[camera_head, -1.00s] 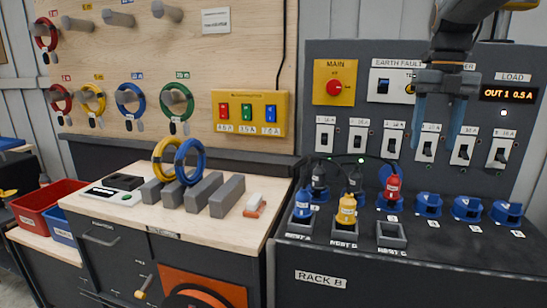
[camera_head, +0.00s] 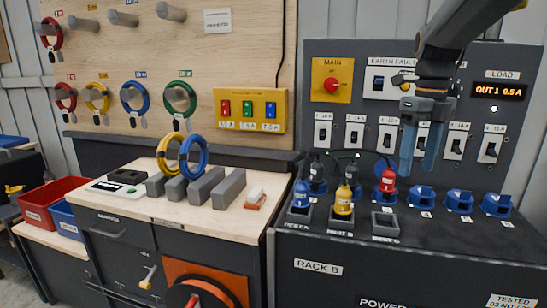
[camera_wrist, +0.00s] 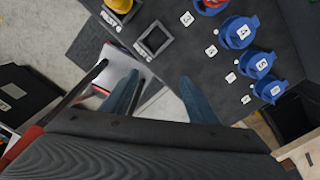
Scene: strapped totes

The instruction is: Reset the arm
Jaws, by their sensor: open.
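My gripper (camera_head: 418,150) is open and empty, with its two blue fingers pointing down in front of the switch panel (camera_head: 447,110) at the right. Its fingers also show apart in the wrist view (camera_wrist: 157,98), with nothing between them. Below it on the black rack top are a red plug (camera_head: 388,181), a yellow plug (camera_head: 343,200) and a blue plug (camera_head: 301,194). An empty grey nest (camera_head: 384,224) stands at the front. It also shows in the wrist view (camera_wrist: 154,40).
Blue numbered sockets (camera_head: 459,201) line the rack's right side. Left is a wooden bench (camera_head: 150,205) with grey blocks (camera_head: 204,186) holding yellow and blue coils. A red bin (camera_head: 50,200) stands far left. A pegboard with coils (camera_head: 180,98) rises behind.

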